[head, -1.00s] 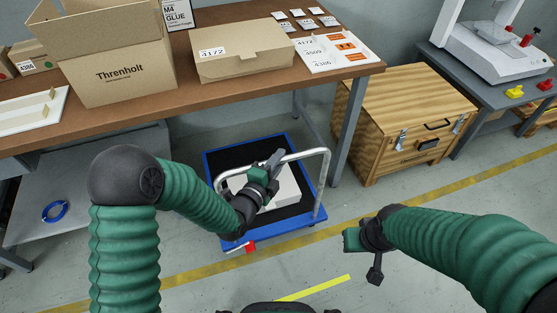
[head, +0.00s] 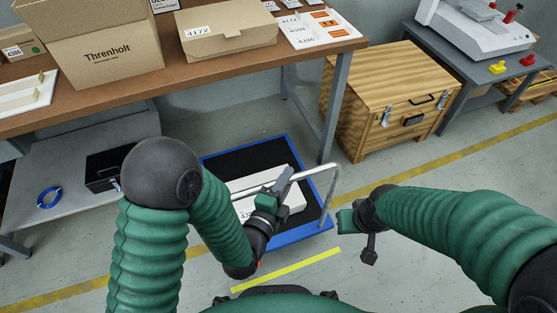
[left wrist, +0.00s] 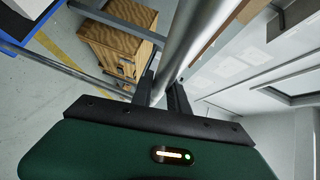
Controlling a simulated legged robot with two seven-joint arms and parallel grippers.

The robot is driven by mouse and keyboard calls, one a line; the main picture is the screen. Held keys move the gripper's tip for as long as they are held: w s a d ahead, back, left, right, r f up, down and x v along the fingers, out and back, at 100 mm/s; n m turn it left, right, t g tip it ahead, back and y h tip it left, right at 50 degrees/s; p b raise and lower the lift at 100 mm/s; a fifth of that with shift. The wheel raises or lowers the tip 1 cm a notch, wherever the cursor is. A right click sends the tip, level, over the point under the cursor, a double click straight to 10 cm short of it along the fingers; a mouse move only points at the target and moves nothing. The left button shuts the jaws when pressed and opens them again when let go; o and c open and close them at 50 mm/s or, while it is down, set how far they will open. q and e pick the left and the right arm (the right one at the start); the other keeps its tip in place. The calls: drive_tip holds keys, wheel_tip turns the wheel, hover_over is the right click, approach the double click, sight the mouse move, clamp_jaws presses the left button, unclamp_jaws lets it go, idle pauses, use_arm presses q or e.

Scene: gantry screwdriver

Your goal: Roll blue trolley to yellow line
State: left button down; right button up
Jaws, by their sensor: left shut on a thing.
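The blue trolley (head: 302,236) stands on the floor in front of the workbench, with a black top and a bent silver handle (head: 326,171). A white box (head: 291,203) lies on it. My left gripper (head: 284,180) is shut on the handle's crossbar; the left wrist view shows the silver tube (left wrist: 187,38) between its fingers. My left forearm hides the trolley's near left part. A short bright yellow line (head: 287,270) lies on the floor just in front of the trolley, with a narrow gap visible. My right gripper (head: 350,220) is right of the trolley, apart from it; its jaws are unclear.
The brown workbench (head: 236,65) is behind the trolley, with its leg (head: 332,115) near the trolley's right side. A wooden crate (head: 375,105) stands further right. A longer, duller yellow floor stripe (head: 425,168) runs diagonally. Grey floor is clear around the short line.

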use_arm(q)
drive_tip(key=s+d+p, duration=0.1)
drive_tip(key=s+p, duration=0.3)
drive_tip(key=s, duration=0.2)
drive_tip(key=shift+d+f+p, duration=0.2)
drive_tip(key=shift+d+p, duration=0.15)
drive_tip(key=shift+d, duration=0.05)
drive_tip(key=c, duration=1.4)
unclamp_jaws()
drive_tip(key=shift+o, duration=0.5)
drive_tip(key=shift+r, duration=0.1)
drive_tip(key=shift+w, duration=0.1)
